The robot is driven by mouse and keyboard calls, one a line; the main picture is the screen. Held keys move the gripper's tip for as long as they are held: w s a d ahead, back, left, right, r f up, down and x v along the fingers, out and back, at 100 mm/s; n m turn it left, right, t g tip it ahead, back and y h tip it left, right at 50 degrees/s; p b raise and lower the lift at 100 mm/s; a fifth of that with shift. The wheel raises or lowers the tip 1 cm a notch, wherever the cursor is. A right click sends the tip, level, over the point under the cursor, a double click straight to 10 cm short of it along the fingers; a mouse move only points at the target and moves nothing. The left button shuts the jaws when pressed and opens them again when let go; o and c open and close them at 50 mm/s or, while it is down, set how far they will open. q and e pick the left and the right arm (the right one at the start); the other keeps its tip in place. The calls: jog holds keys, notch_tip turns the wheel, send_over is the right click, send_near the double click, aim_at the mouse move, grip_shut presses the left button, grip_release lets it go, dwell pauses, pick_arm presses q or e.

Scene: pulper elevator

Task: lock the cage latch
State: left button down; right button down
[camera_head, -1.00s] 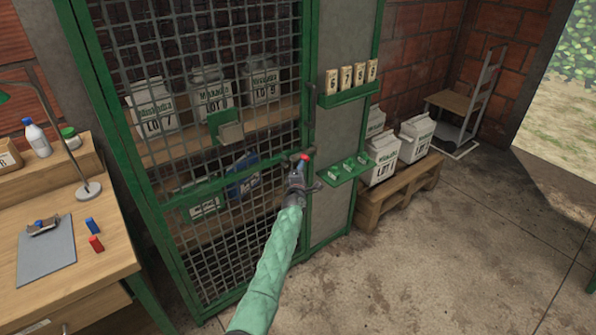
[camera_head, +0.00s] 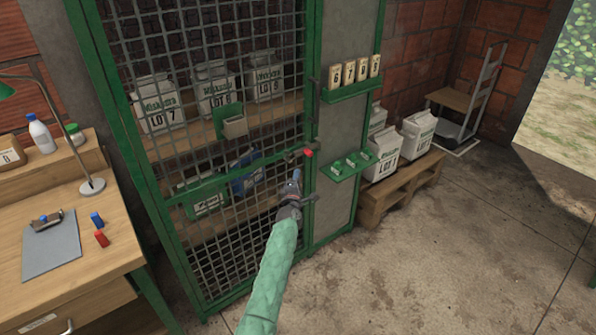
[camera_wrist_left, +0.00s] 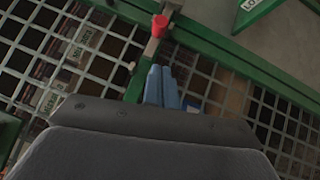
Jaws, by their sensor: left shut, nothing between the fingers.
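The cage door (camera_head: 206,185) is a green frame with wire mesh, and it looks closed against the grey side panel. The latch is a small metal bolt with a red knob (camera_head: 308,153) at the door's right edge. The red knob also shows at the top of the left wrist view (camera_wrist_left: 159,25), with the metal bolt (camera_wrist_left: 151,48) beside it. I cannot tell how far the bolt reaches into its catch. My left gripper (camera_head: 296,174) is just below the knob, apart from it. Its blue fingers (camera_wrist_left: 162,86) are together and empty.
A small green shelf (camera_head: 350,164) with green blocks sticks out right of the latch; another shelf (camera_head: 350,91) with numbered tags is above. A desk (camera_head: 70,262) stands at left. Sacks sit on a pallet (camera_head: 400,190) at right. The floor in front is clear.

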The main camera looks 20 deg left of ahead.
pick_arm(q)
jog(key=v, duration=0.5)
jog(key=shift+s+a+b, duration=0.15)
jog(key=shift+s+b, duration=0.2)
jog(key=shift+s, duration=0.1)
pick_arm(e)
jog(key=shift+a+f, duration=0.7)
jog(key=shift+f, duration=0.1)
jog(key=shift+w+r, duration=0.1)
jog(key=shift+w, duration=0.1)
